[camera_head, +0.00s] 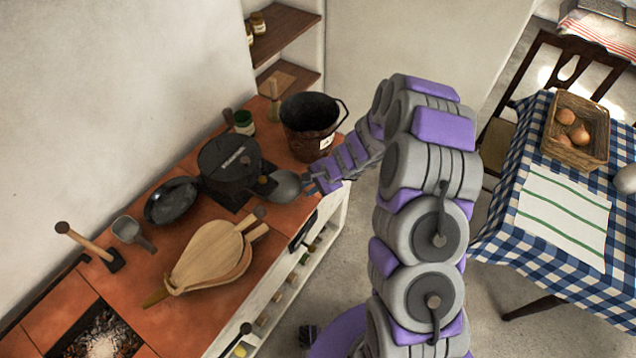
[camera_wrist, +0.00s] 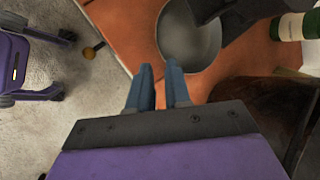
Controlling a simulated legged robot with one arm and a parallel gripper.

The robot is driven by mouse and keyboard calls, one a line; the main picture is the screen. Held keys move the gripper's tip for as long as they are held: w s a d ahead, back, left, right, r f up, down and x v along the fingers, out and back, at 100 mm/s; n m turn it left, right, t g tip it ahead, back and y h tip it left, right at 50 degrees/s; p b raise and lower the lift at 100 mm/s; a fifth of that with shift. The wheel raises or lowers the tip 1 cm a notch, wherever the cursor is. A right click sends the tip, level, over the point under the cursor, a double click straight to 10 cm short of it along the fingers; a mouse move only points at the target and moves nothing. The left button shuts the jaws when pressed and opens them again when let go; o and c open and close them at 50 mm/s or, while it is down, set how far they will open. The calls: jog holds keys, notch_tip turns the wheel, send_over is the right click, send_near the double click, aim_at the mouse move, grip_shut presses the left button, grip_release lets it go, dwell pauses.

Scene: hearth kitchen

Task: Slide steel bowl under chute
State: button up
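The steel bowl (camera_head: 284,187) sits on the terracotta counter near its front edge. It also shows in the wrist view (camera_wrist: 185,40), where a dark spout-like chute (camera_wrist: 232,14) overlaps its upper right side. In the head view the chute (camera_head: 264,182) juts from a black lidded vessel (camera_head: 228,163) toward the bowl. How far the bowl is under it I cannot tell. My gripper (camera_head: 312,187) is just right of the bowl. In the wrist view my gripper (camera_wrist: 160,72) has its two blue fingers apart with nothing between them, pointing toward the bowl.
A dark bucket (camera_head: 308,138) stands behind my gripper; a green jar (camera_head: 244,122) is beyond the vessel. A black pan (camera_head: 172,202), wooden bellows (camera_head: 212,256) and small saucepan (camera_head: 131,231) lie left. The counter's front edge is close; a checked table (camera_head: 545,245) stands right.

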aim_at(295, 198)
jog(key=b+x, duration=0.2)
jog(key=x, duration=0.7)
jog(key=shift+a+f, duration=0.2)
grip_shut()
